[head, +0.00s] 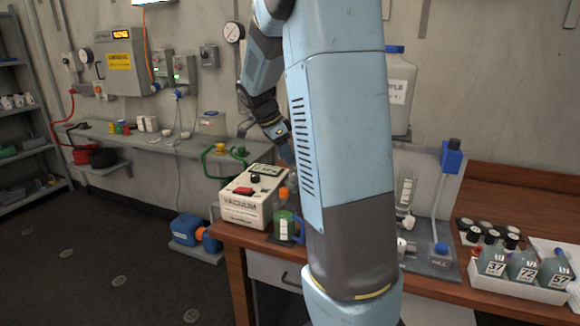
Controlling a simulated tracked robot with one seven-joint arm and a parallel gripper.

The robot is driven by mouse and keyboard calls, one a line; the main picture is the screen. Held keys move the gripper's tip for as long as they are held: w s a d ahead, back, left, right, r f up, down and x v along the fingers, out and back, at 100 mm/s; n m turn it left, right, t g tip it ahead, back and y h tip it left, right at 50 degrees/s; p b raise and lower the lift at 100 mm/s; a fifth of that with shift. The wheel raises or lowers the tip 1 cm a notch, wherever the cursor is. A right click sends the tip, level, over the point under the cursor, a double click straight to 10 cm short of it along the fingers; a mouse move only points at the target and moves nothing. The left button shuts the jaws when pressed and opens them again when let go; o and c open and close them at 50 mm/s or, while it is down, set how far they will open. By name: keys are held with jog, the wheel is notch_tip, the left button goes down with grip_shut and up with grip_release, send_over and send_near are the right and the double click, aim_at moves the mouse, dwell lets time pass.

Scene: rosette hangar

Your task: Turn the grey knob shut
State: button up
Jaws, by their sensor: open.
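Pale grey knob-like parts (408,222) show at the foot of a clear upright vessel (405,188) on the wooden bench, just right of my arm. They are small, and I cannot tell which is the grey knob or how far it is turned. My gripper (287,153) hangs above the back of the white VACUUM box (245,208), left of these parts and apart from them. It is open, and my own arm hides part of it. The VACUUM box has a black dial and a red switch.
A blue-topped FILL stand (441,200) is right of the vessel. A white tray (515,287) of numbered bottles sits at the bench's right. My arm blocks the middle. Dark floor (110,270) at left is mostly clear.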

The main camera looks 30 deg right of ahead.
jog(key=v, duration=0.6)
jog(key=shift+a+r, duration=0.2)
jog(key=shift+r, duration=0.2)
